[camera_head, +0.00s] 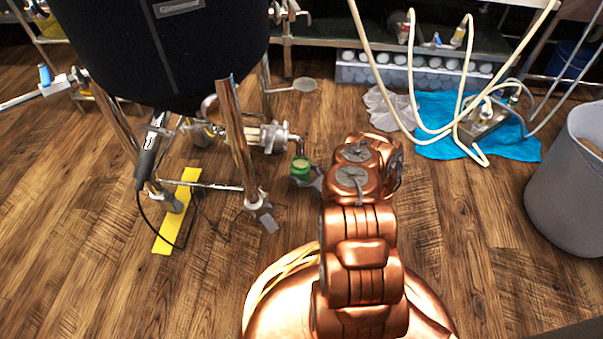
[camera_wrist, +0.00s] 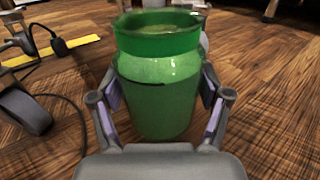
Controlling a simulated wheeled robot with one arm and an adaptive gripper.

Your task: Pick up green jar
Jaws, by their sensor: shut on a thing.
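The green jar (camera_wrist: 157,85) stands upright between the two fingers of my gripper (camera_wrist: 162,108) in the wrist view. The pads lie against its left and right sides, and my gripper is shut on it. In the head view the green jar (camera_head: 300,167) is small, just left of the end of my copper-coloured arm, near the legs of the black tank. My gripper (camera_head: 316,180) is mostly hidden there behind the arm. I cannot tell whether the jar's base touches the floor.
A black tank (camera_head: 165,50) on metal legs stands at the left, with a valve (camera_head: 272,137) close to the jar. A yellow strip (camera_head: 178,212) and black cable lie below it. A grey bin (camera_head: 565,185) stands at the right. Hoses lie on a blue cloth (camera_head: 440,148). Wooden floor between is clear.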

